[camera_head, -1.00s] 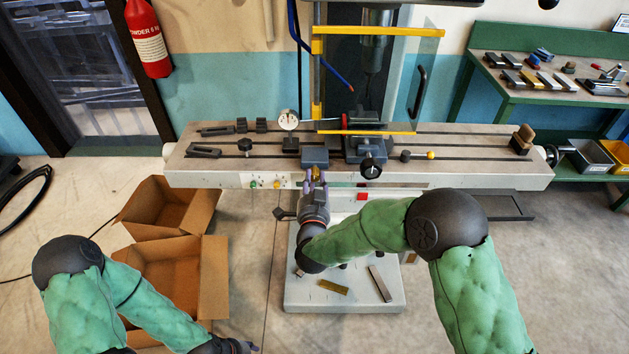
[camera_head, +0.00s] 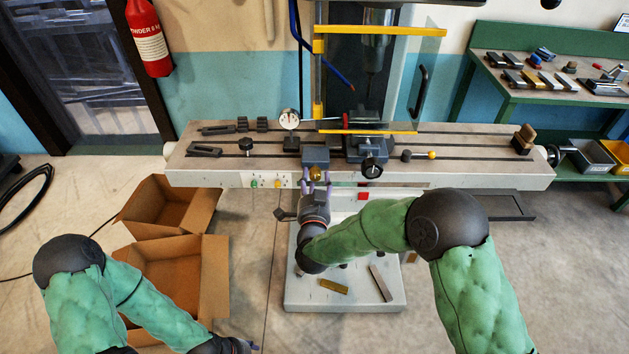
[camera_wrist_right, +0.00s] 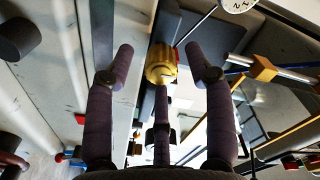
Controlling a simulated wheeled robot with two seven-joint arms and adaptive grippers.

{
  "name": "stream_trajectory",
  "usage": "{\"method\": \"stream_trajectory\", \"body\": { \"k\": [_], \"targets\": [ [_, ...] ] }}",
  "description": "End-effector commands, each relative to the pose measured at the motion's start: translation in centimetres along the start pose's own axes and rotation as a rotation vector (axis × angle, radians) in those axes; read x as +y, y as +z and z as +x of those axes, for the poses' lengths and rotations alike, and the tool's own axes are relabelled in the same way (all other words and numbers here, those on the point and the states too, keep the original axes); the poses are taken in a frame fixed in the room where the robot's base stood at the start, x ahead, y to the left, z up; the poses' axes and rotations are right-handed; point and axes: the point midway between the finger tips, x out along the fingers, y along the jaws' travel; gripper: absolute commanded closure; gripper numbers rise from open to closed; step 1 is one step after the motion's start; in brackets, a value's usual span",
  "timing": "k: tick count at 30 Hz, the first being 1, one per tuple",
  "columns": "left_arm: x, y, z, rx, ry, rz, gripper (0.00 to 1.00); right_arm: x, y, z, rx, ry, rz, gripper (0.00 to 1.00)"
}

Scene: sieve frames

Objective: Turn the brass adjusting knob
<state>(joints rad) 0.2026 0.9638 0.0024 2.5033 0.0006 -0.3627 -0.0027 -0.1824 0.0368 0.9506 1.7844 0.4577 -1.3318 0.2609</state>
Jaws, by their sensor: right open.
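The brass adjusting knob (camera_head: 316,173) sits on the front of a dark grey block (camera_head: 315,155) at the front edge of the machine table. My right gripper (camera_head: 316,186) is just in front of the knob, its fingers spread and pointing at it. In the right wrist view the golden knob (camera_wrist_right: 161,66) shows between the spread purple fingers, with a gap on either side; I cannot tell whether the lower finger touches it. My left gripper (camera_head: 240,346) is low at the bottom edge, partly cut off, away from the knob.
A dial gauge (camera_head: 289,119) stands behind and left of the block. A black knob (camera_head: 371,168) is close on the right. The machine table (camera_head: 470,172) extends both ways. Cardboard boxes (camera_head: 213,275) stand at lower left. Metal bars (camera_head: 380,284) lie on the machine base.

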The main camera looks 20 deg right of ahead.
Motion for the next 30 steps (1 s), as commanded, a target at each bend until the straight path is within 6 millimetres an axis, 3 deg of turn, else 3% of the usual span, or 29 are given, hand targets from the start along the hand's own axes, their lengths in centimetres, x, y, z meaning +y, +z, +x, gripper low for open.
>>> {"method": "stream_trajectory", "body": {
  "k": [5, 18, 24, 30],
  "targets": [
    [0.0, 0.0, 0.0, 0.0, 0.0, 0.0, 0.53, -0.1, 0.1, -2.0, -0.002, -0.003, -0.001, 0.46],
    [0.0, 0.0, 0.0, 0.0, 0.0, 0.0, 0.53, -0.1, 0.1, -10.1, -0.003, -0.004, 0.0, 0.46],
    [0.0, 0.0, 0.0, 0.0, 0.0, 0.0, 0.53, 0.0, 0.1, -11.6, -0.002, -0.002, -0.001, 0.46],
    [0.0, 0.0, 0.0, 0.0, 0.0, 0.0, 0.53, 0.0, 0.1, -11.8, -0.001, -0.001, 0.0, 0.46]
  ]
}}
